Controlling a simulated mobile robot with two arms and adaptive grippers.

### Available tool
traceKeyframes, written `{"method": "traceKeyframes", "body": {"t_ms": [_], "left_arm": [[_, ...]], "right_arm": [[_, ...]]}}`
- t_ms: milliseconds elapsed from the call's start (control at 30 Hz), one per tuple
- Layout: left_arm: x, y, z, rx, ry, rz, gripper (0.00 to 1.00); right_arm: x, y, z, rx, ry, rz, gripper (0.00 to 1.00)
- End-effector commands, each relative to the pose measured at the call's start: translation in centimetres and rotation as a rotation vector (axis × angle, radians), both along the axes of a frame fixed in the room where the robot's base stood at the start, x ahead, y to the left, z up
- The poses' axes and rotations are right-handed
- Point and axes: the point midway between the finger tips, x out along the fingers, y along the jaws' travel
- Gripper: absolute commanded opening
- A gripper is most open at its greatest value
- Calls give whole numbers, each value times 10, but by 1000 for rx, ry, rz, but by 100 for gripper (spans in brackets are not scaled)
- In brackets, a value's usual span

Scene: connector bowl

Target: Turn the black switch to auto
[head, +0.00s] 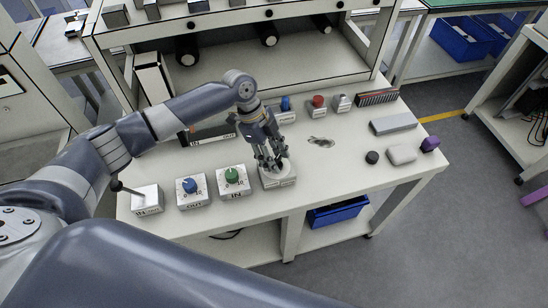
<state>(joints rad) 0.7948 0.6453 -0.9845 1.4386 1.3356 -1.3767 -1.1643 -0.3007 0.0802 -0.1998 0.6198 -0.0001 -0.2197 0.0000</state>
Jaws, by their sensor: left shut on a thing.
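A white switch box (281,181) with a pale round top stands at the front edge of the table, right of the box with the green knob. My left gripper (272,167) reaches down onto its top from above, with its fingers shut on the switch there. The fingers cover the switch, so its colour and the setting it points to are hidden. The label on the front of the box is too small to read. My right gripper is out of view.
Left of it stand boxes with a green knob (232,175), a blue knob (190,185) and a black-tipped lever (117,187). Behind stand boxes with a blue switch (285,103) and a red button (318,101). A grey bar (393,125) and small items lie right.

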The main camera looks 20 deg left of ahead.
Motion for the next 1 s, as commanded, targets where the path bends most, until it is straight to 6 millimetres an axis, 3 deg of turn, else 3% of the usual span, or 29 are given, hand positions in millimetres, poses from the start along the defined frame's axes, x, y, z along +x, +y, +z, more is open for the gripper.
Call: {"method": "traceKeyframes", "body": {"t_ms": [567, 600, 667, 1000], "left_arm": [[1, 0, 1, -1, -4, -36, 16], [1, 0, 1, -1, -4, -36, 46], [1, 0, 1, -1, -4, -35, 60], [1, 0, 1, 1, -1, -34, 60]], "right_arm": [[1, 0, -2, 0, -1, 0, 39], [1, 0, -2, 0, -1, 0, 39], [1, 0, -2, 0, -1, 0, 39], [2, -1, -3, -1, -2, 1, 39]]}}
